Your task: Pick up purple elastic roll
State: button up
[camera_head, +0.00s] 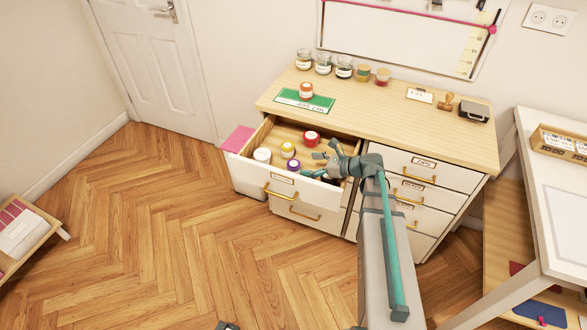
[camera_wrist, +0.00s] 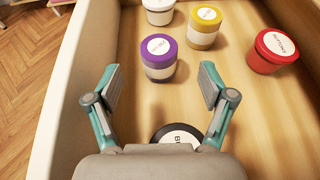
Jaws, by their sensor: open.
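The purple elastic roll (camera_wrist: 159,58) looks like a white jar with a purple lid and a round label. It stands upright in the open drawer (camera_head: 232,170). In the head view the purple roll (camera_head: 293,166) shows near the drawer's front wall, left of my gripper (camera_head: 312,165). In the wrist view my gripper (camera_wrist: 160,92) is open and empty. The purple roll lies just ahead of the fingertips, roughly centred between them, and no finger touches it. The lower part of a black-lidded jar (camera_wrist: 177,135) is hidden under my gripper's palm.
The drawer also holds a white jar (camera_wrist: 158,8), a yellow-lidded jar (camera_wrist: 205,25) behind and right of the purple roll, and a red jar (camera_wrist: 276,50) farther right. The drawer's left wall (camera_wrist: 75,70) runs close to my left finger. Several jars stand on the cabinet top (camera_head: 370,100).

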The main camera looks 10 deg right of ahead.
aim_at(295, 164)
jog(key=shift+p+x, duration=0.8)
jog(key=shift+x, duration=1.9)
jog(key=shift+s, duration=0.1)
jog(key=shift+c, duration=0.2)
jog(key=c, duration=1.2)
jog(key=shift+o, duration=0.2)
